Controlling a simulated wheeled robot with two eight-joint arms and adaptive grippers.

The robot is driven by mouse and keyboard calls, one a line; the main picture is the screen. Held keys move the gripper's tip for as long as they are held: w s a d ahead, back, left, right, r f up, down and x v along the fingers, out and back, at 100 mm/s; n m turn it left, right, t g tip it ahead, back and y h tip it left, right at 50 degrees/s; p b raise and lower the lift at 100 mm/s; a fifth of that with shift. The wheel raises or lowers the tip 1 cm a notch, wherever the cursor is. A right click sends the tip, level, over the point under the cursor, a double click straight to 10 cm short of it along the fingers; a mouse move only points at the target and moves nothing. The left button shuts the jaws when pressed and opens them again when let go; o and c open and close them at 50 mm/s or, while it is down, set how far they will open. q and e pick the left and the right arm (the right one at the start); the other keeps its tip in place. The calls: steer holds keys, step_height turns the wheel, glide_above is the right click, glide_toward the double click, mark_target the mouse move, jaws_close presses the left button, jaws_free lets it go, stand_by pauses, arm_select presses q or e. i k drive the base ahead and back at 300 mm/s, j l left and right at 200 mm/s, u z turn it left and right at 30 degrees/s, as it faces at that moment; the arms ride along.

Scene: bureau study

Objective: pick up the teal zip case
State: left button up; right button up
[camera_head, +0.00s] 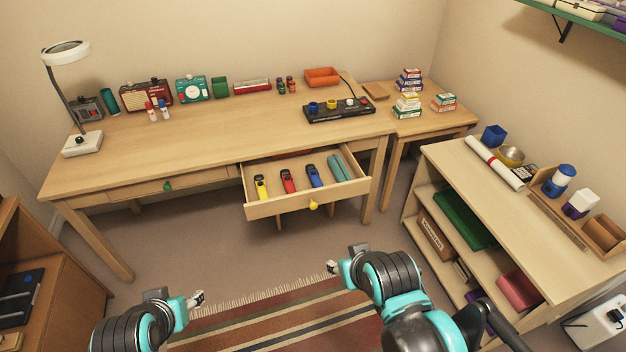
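A long teal item (340,168), which looks like the teal zip case, lies at the right end of the open desk drawer (290,207). It seems to be in two parallel strips, and I cannot make out a zip. My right gripper (333,267) is over the floor in front of the drawer, well apart from the item. My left gripper (197,299) is lower left, above the striped rug. Both grippers are small in view, and their finger gap is unclear. I see nothing held in either.
Yellow (261,187), red (288,181) and blue (314,176) tools share the drawer, left of the teal item. A yellow knob (313,205) sticks out of its front. A shelf unit (447,165) stands at the right. The floor between is clear.

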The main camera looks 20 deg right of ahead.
mark_target(339, 171)
steer(key=i+l+z, duration=0.5)
steer(key=l, duration=0.35)
steer(key=i+l+z, duration=0.5)
steer(key=i, duration=0.25)
steer(key=l, duration=0.1)
